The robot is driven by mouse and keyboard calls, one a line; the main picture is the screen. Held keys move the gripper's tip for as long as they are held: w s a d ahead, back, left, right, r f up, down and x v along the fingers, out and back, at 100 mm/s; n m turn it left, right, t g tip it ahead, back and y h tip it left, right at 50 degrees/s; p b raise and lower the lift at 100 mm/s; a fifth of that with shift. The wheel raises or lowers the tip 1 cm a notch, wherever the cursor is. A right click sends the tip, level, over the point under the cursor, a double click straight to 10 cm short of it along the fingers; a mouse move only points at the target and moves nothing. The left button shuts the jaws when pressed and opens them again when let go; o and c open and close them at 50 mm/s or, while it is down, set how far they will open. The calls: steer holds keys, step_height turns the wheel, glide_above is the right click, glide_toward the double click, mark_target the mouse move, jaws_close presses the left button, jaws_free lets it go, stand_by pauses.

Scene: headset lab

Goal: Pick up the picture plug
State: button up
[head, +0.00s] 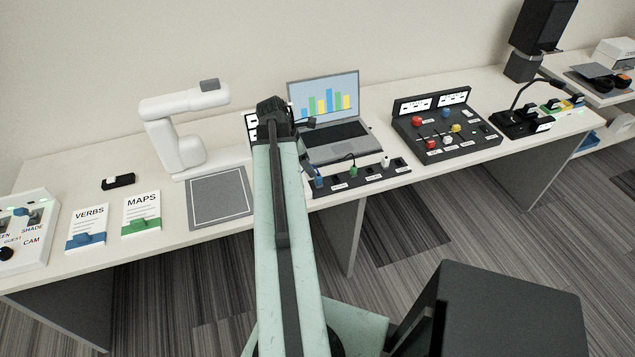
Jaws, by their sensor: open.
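A black socket strip (369,178) lies along the front edge of the table, before the laptop. A blue plug (318,182), a green plug (353,171) and a white plug (385,162) stand in it. The labels on the strip are too small to read, so I cannot tell which is the picture plug. My gripper (308,124) is at the far end of my raised arm, in front of the laptop's left side in the picture. It is open and apart from the plugs. My arm hides part of the table left of the strip.
A laptop (335,142) stands behind the strip. A black panel with coloured knobs (447,125) is to the right. A grey mat (219,198), a white arm-like device (181,131) and two cards, VERBS (87,229) and MAPS (141,215), are to the left.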

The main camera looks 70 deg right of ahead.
mark_target(318, 175)
steer(key=shift+s+d+f+b, duration=0.2)
steer(key=shift+s+f+b, duration=0.2)
steer(key=shift+f+b, duration=0.15)
steer(key=shift+s+d+f+b, duration=0.2)
steer(key=shift+s+f+b, duration=0.15)
steer(key=shift+f+b, duration=0.15)
steer(key=b+x, duration=0.5)
steer(key=x, duration=0.1)
steer(key=shift+d, duration=0.1)
steer(key=shift+r, duration=0.25)
jaws_close()
